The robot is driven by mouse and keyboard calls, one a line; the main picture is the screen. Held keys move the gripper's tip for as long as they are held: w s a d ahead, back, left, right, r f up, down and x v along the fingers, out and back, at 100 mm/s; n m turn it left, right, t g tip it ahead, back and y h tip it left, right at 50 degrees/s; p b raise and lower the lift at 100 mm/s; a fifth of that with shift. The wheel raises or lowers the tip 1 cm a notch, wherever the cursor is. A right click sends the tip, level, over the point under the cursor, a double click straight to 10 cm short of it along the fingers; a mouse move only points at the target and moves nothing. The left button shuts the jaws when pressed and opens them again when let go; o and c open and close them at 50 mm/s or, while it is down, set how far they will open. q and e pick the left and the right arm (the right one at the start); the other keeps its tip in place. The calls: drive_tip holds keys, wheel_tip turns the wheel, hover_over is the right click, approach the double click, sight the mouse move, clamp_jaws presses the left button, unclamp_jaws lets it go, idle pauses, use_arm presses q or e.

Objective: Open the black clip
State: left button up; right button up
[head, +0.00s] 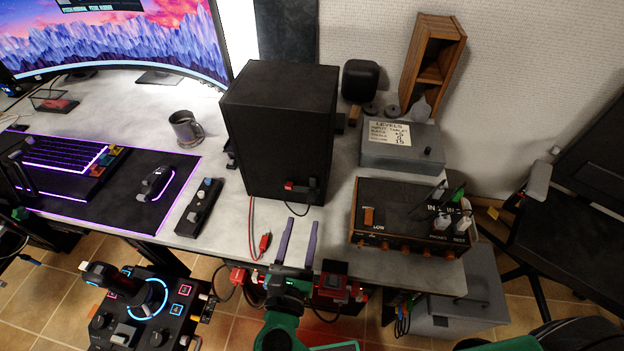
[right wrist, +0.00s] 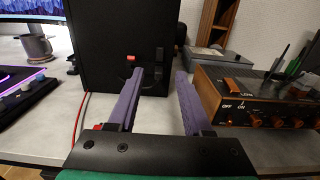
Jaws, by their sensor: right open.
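On the black speaker's (head: 270,140) near face, low down, a red clip terminal (head: 291,186) sits beside a small black clip (head: 312,184). A black wire curls below them. In the right wrist view the red one (right wrist: 130,58) shows clearly; the black clip (right wrist: 158,56) is small and dark against the box, and its lever position is unclear. My right gripper (head: 298,226) has two purple fingers, open and empty, pointing at the speaker from below and in front of the clips; they also show in the right wrist view (right wrist: 160,75). Part of my left gripper (head: 17,172) seems to show at the far left.
A red alligator clip (head: 265,243) on a red wire lies left of my right fingers. A wood-sided amplifier (head: 405,222) stands to the right, a grey box (head: 400,150) behind it. A black remote-like panel (head: 199,207) lies left. The desk strip before the speaker is mostly clear.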

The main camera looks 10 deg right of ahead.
drive_tip(key=p, duration=0.1)
approach(313, 182)
drive_tip(key=w, duration=0.2)
drive_tip(key=p+x, duration=0.1)
drive_tip(key=x, duration=0.5)
drive_tip(key=shift+d, duration=0.2)
use_arm(q)
drive_tip(key=r, duration=0.1)
drive_tip(key=w+r, duration=0.1)
drive_tip(key=r, duration=0.1)
drive_tip(key=shift+a, duration=0.1)
